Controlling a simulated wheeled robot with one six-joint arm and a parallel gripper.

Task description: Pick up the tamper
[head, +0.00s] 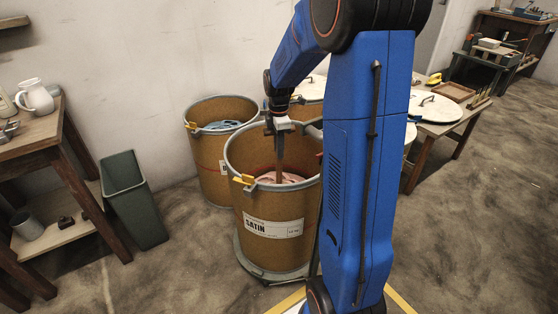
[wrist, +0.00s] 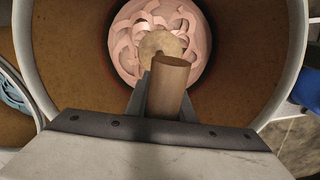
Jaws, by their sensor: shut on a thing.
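The tamper shows in the wrist view as a wooden handle (wrist: 170,85) with a round pale disc (wrist: 161,46) at its far end. My gripper (wrist: 165,95) is shut on the handle. In the head view my gripper (head: 278,128) is over the mouth of the front drum, and the tamper (head: 279,165) hangs down from it into the drum. The disc is over the pink ribbon (wrist: 125,45) in the drum; I cannot tell whether it touches it.
The front brown drum (head: 270,205) is labelled SATIN and surrounds the tamper. A second drum (head: 207,165) with blue ribbon stands behind it. A green bin (head: 135,200) and a wooden table (head: 40,140) are at left. A table with white lids (head: 434,107) is at right.

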